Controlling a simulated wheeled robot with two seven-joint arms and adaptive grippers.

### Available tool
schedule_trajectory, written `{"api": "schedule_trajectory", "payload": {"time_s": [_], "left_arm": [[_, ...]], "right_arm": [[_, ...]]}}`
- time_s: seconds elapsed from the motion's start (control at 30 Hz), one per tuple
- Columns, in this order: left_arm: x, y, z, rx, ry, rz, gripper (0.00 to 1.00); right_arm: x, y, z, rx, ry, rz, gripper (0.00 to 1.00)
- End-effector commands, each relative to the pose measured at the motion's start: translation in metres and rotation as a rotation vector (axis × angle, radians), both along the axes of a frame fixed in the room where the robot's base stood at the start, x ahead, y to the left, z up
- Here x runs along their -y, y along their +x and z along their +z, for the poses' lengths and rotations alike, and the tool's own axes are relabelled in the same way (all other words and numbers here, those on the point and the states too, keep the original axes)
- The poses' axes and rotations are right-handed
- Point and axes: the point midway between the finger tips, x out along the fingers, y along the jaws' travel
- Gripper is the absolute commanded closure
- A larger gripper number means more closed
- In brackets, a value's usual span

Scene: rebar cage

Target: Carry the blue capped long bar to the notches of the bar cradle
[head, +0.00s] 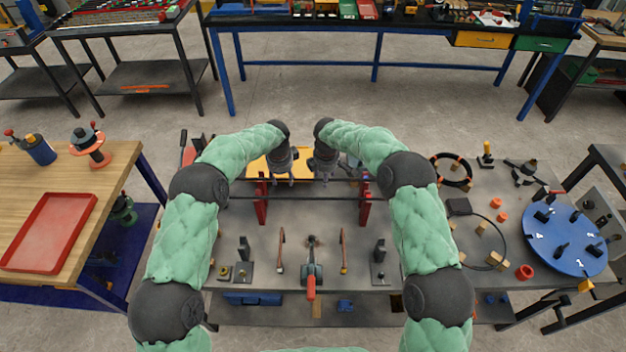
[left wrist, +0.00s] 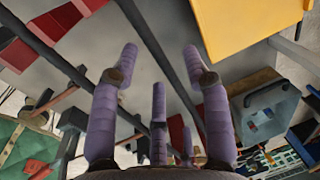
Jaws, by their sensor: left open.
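Two long dark bars run left to right at the red uprights of the bar cradle (head: 261,204), the nearer bar (head: 312,198) and a farther bar (head: 300,181). I cannot make out a blue cap on either. My left gripper (head: 281,181) points down at the farther bar, its fingers spread and empty. In the left wrist view a dark bar (left wrist: 152,42) crosses between the fingers of the left gripper (left wrist: 160,62); whether it touches them I cannot tell. My right gripper (head: 326,178) hangs close beside it, its finger opening unclear.
A yellow panel (head: 258,168) lies behind the left gripper. Hand tools, including a red-handled one (head: 311,285), lie at the bench's near side. A blue round plate (head: 562,240) and a cable loop stand right. A red tray (head: 50,232) is on the left wooden table.

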Motion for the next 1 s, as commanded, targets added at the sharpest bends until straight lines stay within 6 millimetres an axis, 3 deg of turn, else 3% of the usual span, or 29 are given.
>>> {"api": "schedule_trajectory", "payload": {"time_s": [0.17, 0.37, 1.0], "left_arm": [[0.0, 0.0, 0.0, 0.0, 0.0, 0.0, 0.53], [0.0, 0.0, 0.0, -0.001, 0.0, 0.0, 1.0], [0.0, 0.001, 0.01, 0.002, 0.0, 0.001, 1.0]], "right_arm": [[0.0, 0.0, 0.0, 0.0, 0.0, 0.0, 0.53], [0.0, 0.0, 0.0, 0.0, 0.0, 0.0, 1.0], [0.0, 0.001, 0.01, 0.002, 0.001, 0.0, 1.0]]}}
